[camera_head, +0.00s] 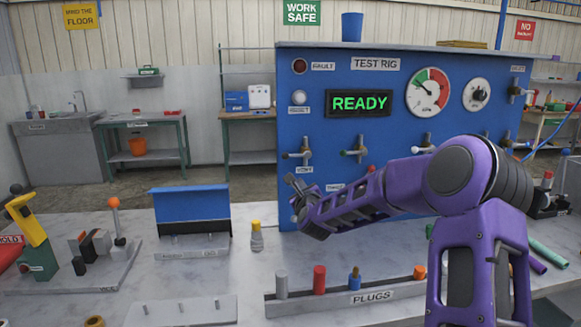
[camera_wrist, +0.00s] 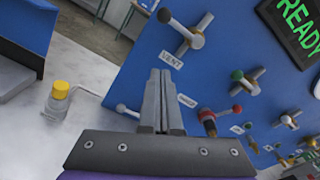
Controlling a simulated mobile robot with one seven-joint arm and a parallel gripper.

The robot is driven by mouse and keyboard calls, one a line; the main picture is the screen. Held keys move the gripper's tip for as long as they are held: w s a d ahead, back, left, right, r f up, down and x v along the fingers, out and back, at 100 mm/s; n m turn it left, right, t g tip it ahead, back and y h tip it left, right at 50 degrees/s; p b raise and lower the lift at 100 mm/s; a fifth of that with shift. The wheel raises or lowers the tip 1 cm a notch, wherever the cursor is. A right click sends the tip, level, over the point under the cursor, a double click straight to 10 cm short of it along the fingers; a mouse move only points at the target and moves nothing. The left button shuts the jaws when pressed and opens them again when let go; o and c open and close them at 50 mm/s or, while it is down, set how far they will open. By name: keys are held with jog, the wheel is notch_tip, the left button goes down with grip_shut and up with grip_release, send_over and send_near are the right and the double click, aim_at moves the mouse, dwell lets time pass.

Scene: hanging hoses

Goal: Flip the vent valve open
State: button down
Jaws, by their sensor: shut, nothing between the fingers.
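The vent valve (camera_head: 304,152) is on the left part of the blue test rig panel, above its VENT label (camera_head: 304,169). Its lever has a dark tip and points left, crosswise to the upright metal stub. The valve also shows in the wrist view (camera_wrist: 190,37), above and beyond the fingertips, with the label (camera_wrist: 171,60) between. My gripper (camera_head: 293,183) is below the vent valve, in front of the panel's left edge. In the wrist view its two fingers (camera_wrist: 160,74) are shut together with nothing between them. I see no contact with the valve.
The rig panel (camera_head: 400,62) carries other valves, a dial gauge (camera_head: 428,92) and a READY display (camera_head: 359,103). A lower valve with a red knob (camera_wrist: 237,109) is close right of my fingers. A yellow-capped bottle (camera_head: 257,237) and a plug rack (camera_head: 350,299) are on the bench.

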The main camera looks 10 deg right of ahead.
aim_at(295, 155)
jog(key=w+a+r+p, duration=0.1)
jog(key=w+r, duration=0.2)
jog(key=w, duration=0.4)
jog(key=shift+w+a, duration=0.35)
